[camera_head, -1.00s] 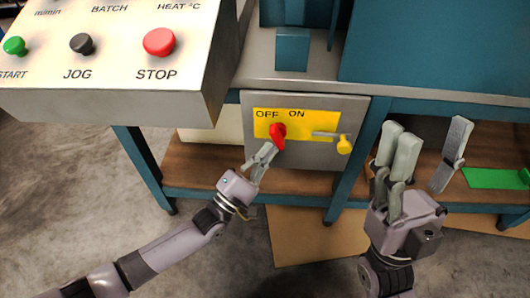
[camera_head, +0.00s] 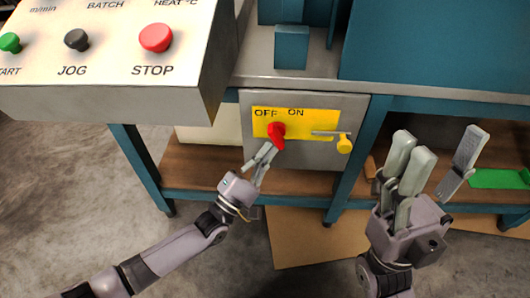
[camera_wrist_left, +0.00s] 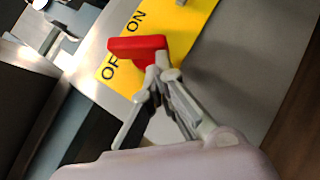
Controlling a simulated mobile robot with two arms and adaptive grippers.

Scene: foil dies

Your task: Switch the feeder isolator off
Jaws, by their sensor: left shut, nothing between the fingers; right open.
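The feeder isolator is a red rotary handle (camera_head: 277,132) on a yellow plate (camera_head: 322,124) marked OFF and ON, set on a grey box (camera_head: 300,156) under the bench. In the head view the handle's upper end sits between the two words, with its lower end tilted down to the right. The left wrist view shows the red handle (camera_wrist_left: 138,48) close up. My left gripper (camera_head: 269,150) is shut and empty, its fingertips right at the handle's lower side; whether they touch it I cannot tell. My right gripper (camera_head: 440,150) is open and empty, right of the box.
A small yellow padlock-like piece (camera_head: 344,145) hangs at a grey hasp right of the handle. A console with green, black and red STOP (camera_head: 156,38) buttons stands upper left. Teal bench legs (camera_head: 143,168) flank a wooden shelf. A green item (camera_head: 498,178) lies far right.

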